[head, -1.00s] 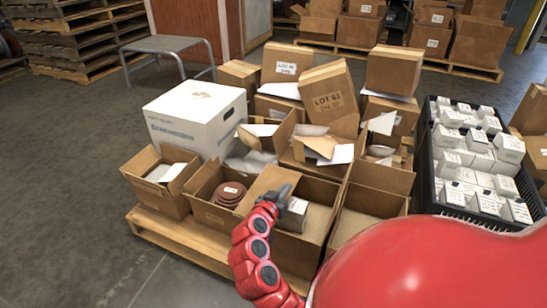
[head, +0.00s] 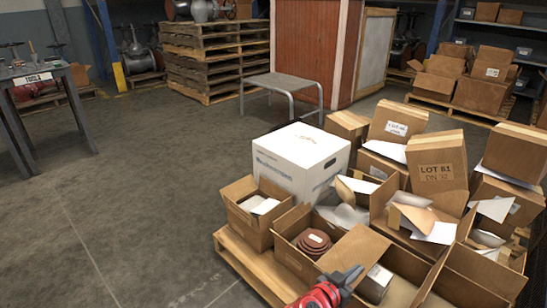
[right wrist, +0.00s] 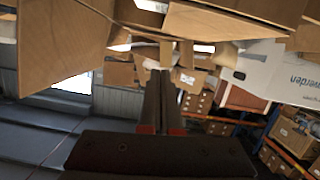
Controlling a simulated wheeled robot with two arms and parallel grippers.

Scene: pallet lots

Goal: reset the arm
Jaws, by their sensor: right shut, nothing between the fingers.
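My right gripper (head: 345,277) shows at the bottom of the head view, its dark fingers shut and empty. It is in front of the open cartons, over or beside the one with a small white-labelled box (head: 376,283); the exact gap is hard to tell. In the right wrist view the closed fingers (right wrist: 165,85) point at cartons, and that picture looks turned over. My left gripper is in neither view.
A pallet (head: 250,262) bears several open cartons, a white box (head: 300,160) and a carton marked LOT (head: 437,162). A grey metal stool (head: 283,84) and stacked pallets (head: 215,60) stand behind. A table (head: 40,80) is at left. The floor (head: 120,180) between is clear.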

